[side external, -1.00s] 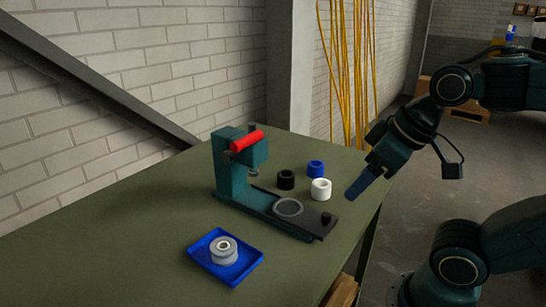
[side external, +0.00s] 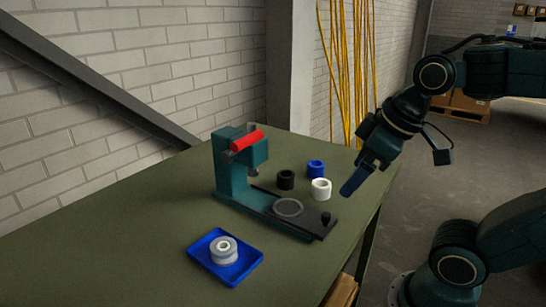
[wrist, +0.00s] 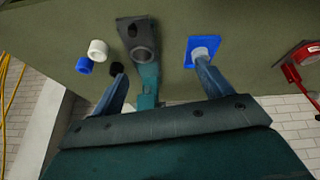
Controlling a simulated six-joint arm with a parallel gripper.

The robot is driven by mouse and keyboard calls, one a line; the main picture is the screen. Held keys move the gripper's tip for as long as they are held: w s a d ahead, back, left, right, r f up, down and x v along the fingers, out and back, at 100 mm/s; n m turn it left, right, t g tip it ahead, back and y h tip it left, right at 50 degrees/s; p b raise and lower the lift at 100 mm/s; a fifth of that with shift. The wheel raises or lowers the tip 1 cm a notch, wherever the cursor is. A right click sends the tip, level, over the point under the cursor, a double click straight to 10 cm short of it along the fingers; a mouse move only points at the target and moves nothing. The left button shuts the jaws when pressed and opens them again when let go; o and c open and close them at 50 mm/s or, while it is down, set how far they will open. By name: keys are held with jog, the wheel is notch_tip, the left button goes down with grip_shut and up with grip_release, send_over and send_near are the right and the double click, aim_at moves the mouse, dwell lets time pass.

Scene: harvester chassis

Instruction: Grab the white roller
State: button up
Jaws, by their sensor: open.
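The white roller (side external: 320,189) is a short hollow cylinder standing on the green table, to the right of the press. It also shows in the wrist view (wrist: 98,50) at the upper left, beyond my left finger. My gripper (side external: 352,188) is above the table's right edge, to the right of the white roller and apart from it. In the wrist view my gripper (wrist: 160,85) has its two fingers spread wide with nothing held between them.
A blue roller (side external: 316,169) and a black roller (side external: 286,180) stand close to the white one. The teal press (side external: 232,180) with a red handle (side external: 246,141) is left of them. A blue tray (side external: 246,268) holds a grey-white spool (side external: 223,251). The table's left part is clear.

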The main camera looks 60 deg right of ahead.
jog(key=w+d+n+g, duration=0.1)
jog(key=w+d+n, duration=0.3)
jog(key=w+n, duration=0.1)
jog(key=n+g, duration=0.4)
jog(key=n, duration=1.1)
send_over(322, 184)
jog(key=a, duration=0.2)
notch_tip(322, 184, down, 7)
jog(key=shift+s+d+f, duration=0.15)
jog(key=shift+s, duration=0.25)
jog(key=shift+f, duration=4.3)
jog(key=shift+f, duration=0.15)
jog(key=shift+f, duration=2.45)
jog(key=shift+c, duration=0.5)
